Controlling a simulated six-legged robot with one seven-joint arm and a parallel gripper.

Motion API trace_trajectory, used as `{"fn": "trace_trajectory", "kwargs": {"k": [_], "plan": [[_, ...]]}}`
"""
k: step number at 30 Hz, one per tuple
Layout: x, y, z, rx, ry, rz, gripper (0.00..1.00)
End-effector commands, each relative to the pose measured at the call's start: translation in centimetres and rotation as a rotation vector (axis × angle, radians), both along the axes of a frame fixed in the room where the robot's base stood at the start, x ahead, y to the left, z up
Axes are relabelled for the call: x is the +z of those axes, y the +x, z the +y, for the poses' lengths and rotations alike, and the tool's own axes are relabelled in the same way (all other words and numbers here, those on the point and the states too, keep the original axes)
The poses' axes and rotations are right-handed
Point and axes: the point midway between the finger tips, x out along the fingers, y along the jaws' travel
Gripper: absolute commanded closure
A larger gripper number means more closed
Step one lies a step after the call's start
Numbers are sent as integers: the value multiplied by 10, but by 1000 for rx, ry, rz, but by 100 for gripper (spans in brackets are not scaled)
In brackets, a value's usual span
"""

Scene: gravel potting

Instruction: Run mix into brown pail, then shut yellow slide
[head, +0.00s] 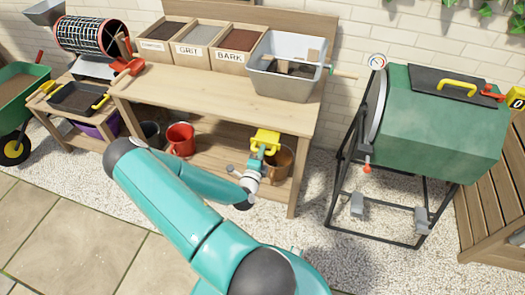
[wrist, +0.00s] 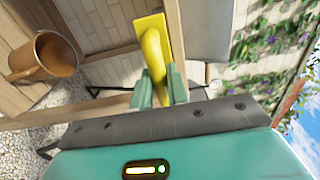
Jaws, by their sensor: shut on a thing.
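The yellow slide (head: 265,137) shows just below the front edge of the potting bench, under the grey tub (head: 283,82). My gripper (head: 260,153) is shut on its yellow grip, which also shows between the fingers in the wrist view (wrist: 152,50). The brown pail (head: 283,162) stands on the lower shelf, partly hidden behind my gripper. It shows whole but turned sideways at the left of the wrist view (wrist: 48,57). Dark mix (head: 288,68) lies in the tub. I see no stream of mix falling, and the pail's inside is not clear.
A red pail (head: 181,139) stands on the lower shelf to the left. Bins marked GRIT and BARK (head: 239,50) stand at the back of the bench. A green drum mixer (head: 440,120) on a black frame stands to the right. The bench's front top (head: 190,87) is clear.

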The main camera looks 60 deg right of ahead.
Motion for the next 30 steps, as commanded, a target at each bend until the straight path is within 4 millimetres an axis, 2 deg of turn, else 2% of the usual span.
{"fn": "trace_trajectory", "kwargs": {"k": [11, 19, 30], "plan": [[0, -2, 3, -3, 1, 1, 100], [0, -4, 13, -3, 2, 2, 100], [0, -4, 13, -5, 1, 2, 100]]}}
